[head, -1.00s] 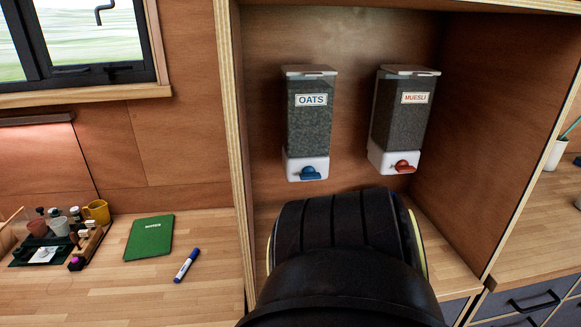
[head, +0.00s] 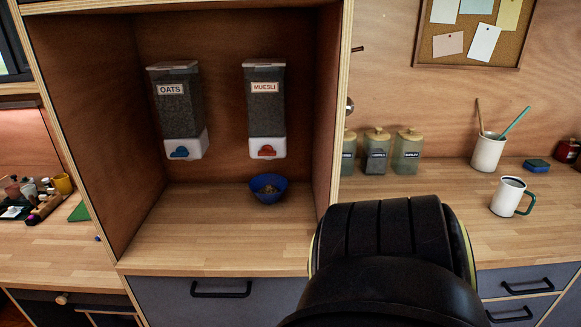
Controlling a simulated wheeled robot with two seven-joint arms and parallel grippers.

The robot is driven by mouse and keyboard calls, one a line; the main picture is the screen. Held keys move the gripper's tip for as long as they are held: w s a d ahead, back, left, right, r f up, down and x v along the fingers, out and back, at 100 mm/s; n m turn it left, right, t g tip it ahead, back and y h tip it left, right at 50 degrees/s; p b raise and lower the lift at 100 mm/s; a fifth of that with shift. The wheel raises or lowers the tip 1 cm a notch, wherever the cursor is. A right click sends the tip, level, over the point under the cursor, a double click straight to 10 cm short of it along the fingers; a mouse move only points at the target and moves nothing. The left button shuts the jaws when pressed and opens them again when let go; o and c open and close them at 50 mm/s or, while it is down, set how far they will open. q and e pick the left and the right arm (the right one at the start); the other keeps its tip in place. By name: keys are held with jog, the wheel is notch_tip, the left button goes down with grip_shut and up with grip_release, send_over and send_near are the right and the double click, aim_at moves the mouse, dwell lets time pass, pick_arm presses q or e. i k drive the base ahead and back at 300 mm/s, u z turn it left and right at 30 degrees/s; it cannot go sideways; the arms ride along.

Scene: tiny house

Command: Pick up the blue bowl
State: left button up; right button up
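The blue bowl (head: 268,195) stands upright on the wooden counter inside the cabinet nook, below and slightly in front of the muesli dispenser. Neither gripper's fingers show in the head view.
The oats dispenser (head: 178,110) and muesli dispenser (head: 265,108) hang on the nook's back wall. The nook has side walls left and right and an open front. Right of it stand several jars (head: 376,152), a white mug (head: 509,196) and a utensil cup (head: 488,152).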

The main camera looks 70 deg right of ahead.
aim_at(268, 188)
jog(key=z, duration=1.55)
